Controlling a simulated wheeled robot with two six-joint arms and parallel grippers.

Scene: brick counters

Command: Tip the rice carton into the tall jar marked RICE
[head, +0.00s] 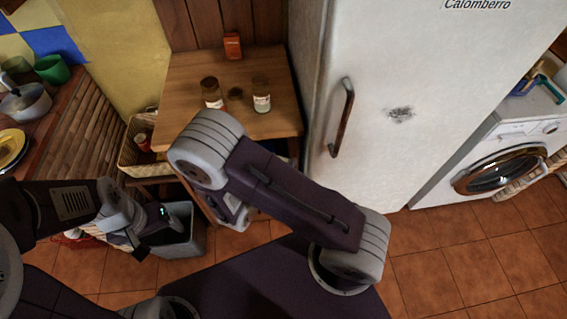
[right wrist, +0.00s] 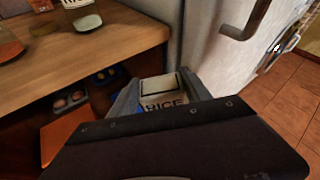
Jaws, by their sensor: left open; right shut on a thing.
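My right gripper (right wrist: 158,92) is shut on the rice carton (right wrist: 163,90), a pale pack with RICE printed in dark letters. It is in front of the small table's edge, below its top; my arm hides the carton in the head view. The tall jar (head: 261,96) with a white label stands at the table's right side, near the fridge. In the right wrist view the jar (right wrist: 86,22) shows at the top, its label partly cut off but reading RICE. My left gripper (head: 142,246) is open and empty, low at the left beside a grey bin.
The wooden table (head: 186,72) also bears another jar (head: 212,94), a small brown disc (head: 235,93) and a red pack (head: 232,46). The fridge (head: 400,60) stands close on the right. A shelf with eggs (right wrist: 68,100) is under the tabletop. A grey bin (head: 190,243) stands on the floor.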

